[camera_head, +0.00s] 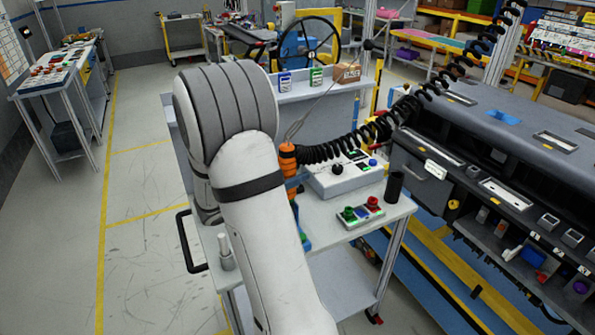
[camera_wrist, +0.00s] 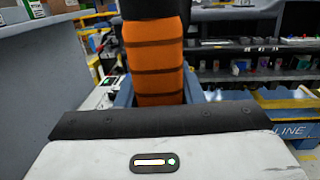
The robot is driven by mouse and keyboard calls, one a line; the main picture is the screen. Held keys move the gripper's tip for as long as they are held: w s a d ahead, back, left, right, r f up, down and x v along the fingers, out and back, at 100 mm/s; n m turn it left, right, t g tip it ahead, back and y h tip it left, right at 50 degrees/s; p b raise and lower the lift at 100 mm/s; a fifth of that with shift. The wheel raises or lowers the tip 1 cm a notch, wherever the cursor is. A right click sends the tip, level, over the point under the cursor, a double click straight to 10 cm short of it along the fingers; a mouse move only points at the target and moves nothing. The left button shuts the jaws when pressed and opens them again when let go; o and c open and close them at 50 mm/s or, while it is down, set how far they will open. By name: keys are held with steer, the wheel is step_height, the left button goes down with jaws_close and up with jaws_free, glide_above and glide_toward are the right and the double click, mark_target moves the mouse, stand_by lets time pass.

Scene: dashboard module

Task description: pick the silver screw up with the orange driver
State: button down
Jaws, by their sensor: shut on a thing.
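The orange driver (camera_head: 288,165) stands upright in the head view, partly behind my arm, with a black coiled cable running from its top to the upper right. In the wrist view the driver's orange grip (camera_wrist: 155,65) rises between the blue fingers of my gripper (camera_wrist: 157,92). My gripper is shut on it. The driver's tip is hidden in both views. In the head view most of my gripper is hidden behind my arm. I cannot make out the silver screw in either view.
A grey trolley (camera_head: 335,236) carries a control box (camera_head: 343,178), a button panel (camera_head: 360,212) and a black cylinder (camera_head: 394,187). The dark dashboard module (camera_head: 480,150) is at right. Open floor lies at left.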

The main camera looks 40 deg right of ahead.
steer(key=shift+w+f+b, duration=0.15)
steer(key=shift+f+b, duration=0.4)
steer(key=shift+f, duration=0.25)
steer(key=shift+f+b, duration=1.75)
steer(key=shift+f, duration=0.8)
steer(key=shift+f+b, duration=0.35)
steer(key=shift+f, duration=0.35)
steer(key=shift+a+r, duration=0.1)
